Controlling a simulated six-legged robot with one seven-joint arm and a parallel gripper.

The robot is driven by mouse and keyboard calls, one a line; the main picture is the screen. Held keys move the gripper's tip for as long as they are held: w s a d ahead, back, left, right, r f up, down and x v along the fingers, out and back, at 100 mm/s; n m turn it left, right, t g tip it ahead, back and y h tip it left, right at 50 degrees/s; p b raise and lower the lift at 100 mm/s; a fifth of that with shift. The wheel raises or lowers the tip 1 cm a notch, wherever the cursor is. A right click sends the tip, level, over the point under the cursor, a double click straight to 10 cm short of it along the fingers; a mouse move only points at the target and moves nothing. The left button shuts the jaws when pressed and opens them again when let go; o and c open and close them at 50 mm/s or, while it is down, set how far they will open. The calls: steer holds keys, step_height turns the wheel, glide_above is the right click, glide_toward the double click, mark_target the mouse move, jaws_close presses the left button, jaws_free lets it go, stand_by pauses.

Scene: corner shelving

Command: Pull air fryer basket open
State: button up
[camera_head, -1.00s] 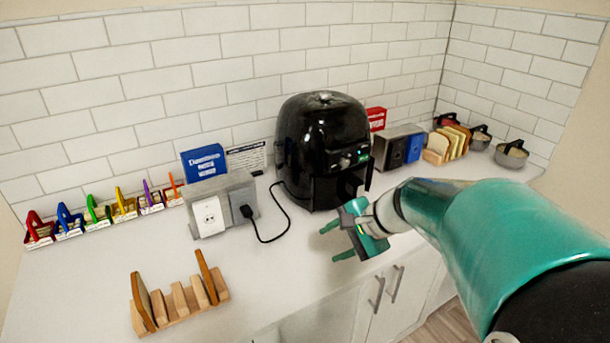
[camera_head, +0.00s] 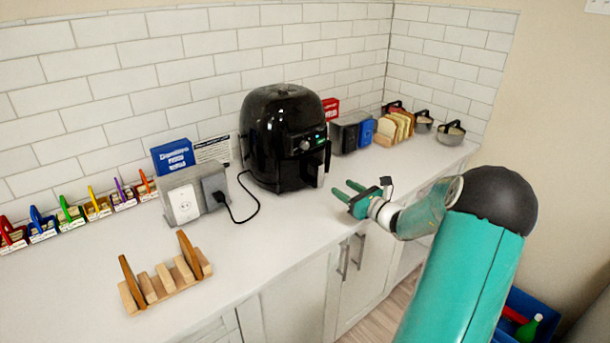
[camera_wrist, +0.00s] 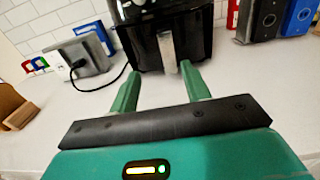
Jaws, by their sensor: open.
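The black air fryer (camera_head: 285,135) stands on the white counter against the tiled wall, its control panel facing front right. Its basket front with a handle (camera_head: 322,165) is at the lower front and looks closed. In the wrist view the basket front (camera_wrist: 150,45) and the pale-edged handle (camera_wrist: 167,52) are ahead, just beyond the fingertips. My gripper (camera_head: 348,190) is open and empty, in front of and to the right of the fryer, apart from the handle. In the wrist view its two green fingers (camera_wrist: 160,85) point toward the handle.
A grey outlet box (camera_head: 195,196) with a plugged-in black cord (camera_head: 250,205) stands left of the fryer. A wooden rack (camera_head: 167,283) is at the front left. Grey and blue boxes (camera_head: 352,133) and a bread rack (camera_head: 394,129) are right of the fryer.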

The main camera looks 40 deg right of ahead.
mark_target(321, 172)
steer(key=w, duration=1.3)
steer(key=shift+w+d+f, duration=0.1)
steer(key=shift+w+d, duration=0.05)
steer(key=shift+d, duration=0.2)
steer(key=shift+c, duration=0.5)
jaws_close()
